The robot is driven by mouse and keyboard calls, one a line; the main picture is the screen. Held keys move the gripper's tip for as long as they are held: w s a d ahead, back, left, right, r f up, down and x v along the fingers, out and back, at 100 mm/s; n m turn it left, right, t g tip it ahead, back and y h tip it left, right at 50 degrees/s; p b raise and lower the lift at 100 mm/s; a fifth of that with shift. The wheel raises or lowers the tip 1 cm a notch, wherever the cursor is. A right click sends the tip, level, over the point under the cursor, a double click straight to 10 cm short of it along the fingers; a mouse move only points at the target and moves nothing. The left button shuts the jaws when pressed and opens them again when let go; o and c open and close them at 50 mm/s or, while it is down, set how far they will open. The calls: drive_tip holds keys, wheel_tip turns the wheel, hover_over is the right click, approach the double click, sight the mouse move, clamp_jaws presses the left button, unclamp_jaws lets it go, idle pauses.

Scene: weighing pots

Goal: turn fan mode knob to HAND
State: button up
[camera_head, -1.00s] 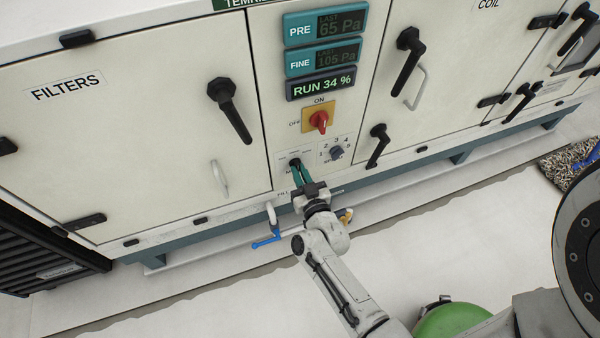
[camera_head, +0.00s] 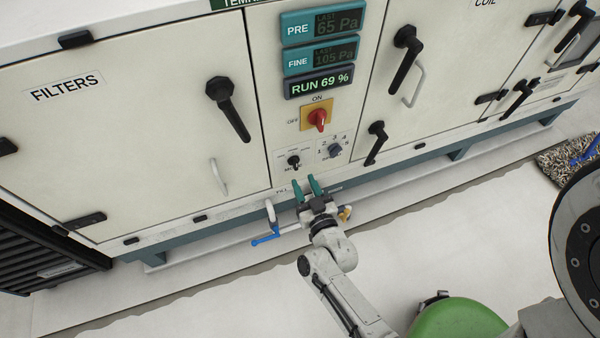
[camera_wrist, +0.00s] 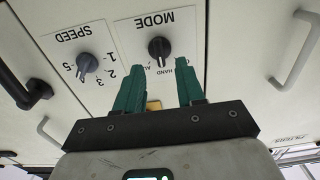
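The fan mode knob (camera_head: 293,162) is a small black knob on the white panel, below the red and yellow switch. It also shows in the wrist view (camera_wrist: 160,48), under the printed word MODE. A pale mark on its edge faces down toward my gripper in that view. HAND is printed to the lower right of the knob there; other labels are partly hidden by my fingers, and I cannot tell exactly which one the mark meets. My gripper (camera_head: 305,184) is open and empty, its green fingers apart from the knob, just below it. It also shows in the wrist view (camera_wrist: 158,78).
The speed knob (camera_head: 335,150) sits right of the mode knob. The red rotary switch (camera_head: 318,119) is above, and the display (camera_head: 321,82) reads RUN 69 %. A blue-handled valve (camera_head: 266,238) is close by, left of my gripper. The floor in front is mostly clear.

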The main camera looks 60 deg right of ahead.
drive_tip(key=v, duration=0.5)
drive_tip(key=shift+s+a, duration=0.2)
drive_tip(key=shift+s, duration=0.05)
idle(0.3)
drive_tip(key=w+a+f+n+g+y, duration=0.1)
drive_tip(key=w+a+n+g+y, duration=0.1)
drive_tip(key=a+n+g+y, duration=0.6)
drive_tip(key=s+d+r+m+g+y, duration=0.1)
drive_tip(key=s+r+g, duration=0.2)
drive_tip(key=s, duration=0.3)
drive_tip(key=s+r+m+g+y, duration=0.1)
drive_tip(key=s+r+g, duration=0.2)
drive_tip(key=s, duration=0.4)
wheel_tip(320, 180, up, 20)
drive_tip(key=p, duration=2.1)
drive_tip(key=shift+d+r, duration=0.1)
drive_tip(key=shift+d, duration=0.15)
